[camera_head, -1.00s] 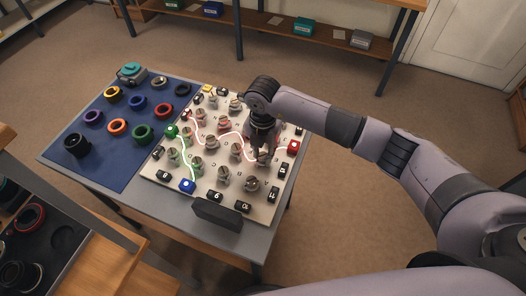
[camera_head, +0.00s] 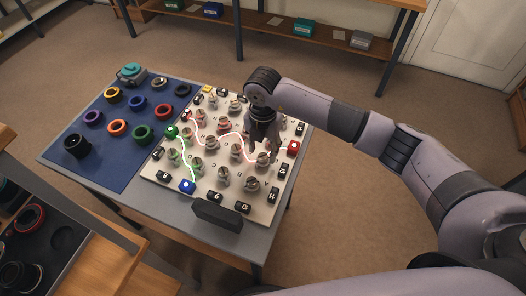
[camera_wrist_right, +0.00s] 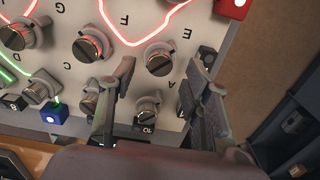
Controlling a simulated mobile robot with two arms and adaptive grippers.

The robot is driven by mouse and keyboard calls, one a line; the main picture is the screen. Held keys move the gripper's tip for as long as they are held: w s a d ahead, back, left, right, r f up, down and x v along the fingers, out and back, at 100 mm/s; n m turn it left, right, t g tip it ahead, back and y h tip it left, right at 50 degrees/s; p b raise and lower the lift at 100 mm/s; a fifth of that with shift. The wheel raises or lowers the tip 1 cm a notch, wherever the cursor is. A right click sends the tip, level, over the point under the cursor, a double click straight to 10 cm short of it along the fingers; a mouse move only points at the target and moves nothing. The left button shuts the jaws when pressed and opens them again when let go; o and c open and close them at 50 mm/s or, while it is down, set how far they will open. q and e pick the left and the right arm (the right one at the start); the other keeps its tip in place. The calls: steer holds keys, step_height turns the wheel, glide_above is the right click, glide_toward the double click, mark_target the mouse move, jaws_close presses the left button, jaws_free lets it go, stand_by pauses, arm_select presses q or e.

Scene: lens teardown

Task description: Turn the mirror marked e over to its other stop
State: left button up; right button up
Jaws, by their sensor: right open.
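The white board (camera_head: 165,180) carries several round mirror knobs with slotted tops and small letters. My right gripper (camera_head: 262,146) hovers over the right part of the board. In the right wrist view its open fingers (camera_wrist_right: 158,80) show with the grey knob beyond and between them, apart from it. My left gripper is not in view.
Red and green light lines cross the board. A red block (camera_head: 293,147) and a blue block (camera_head: 187,186) stand at its edges. A dark bar (camera_head: 217,214) lies at the table's front. A blue mat (camera_head: 100,160) with several lens rings lies at left.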

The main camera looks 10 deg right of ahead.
mark_target(263, 155)
step_height(263, 155, up, 10)
steer(key=shift+f, duration=0.2)
stand_by(0.4)
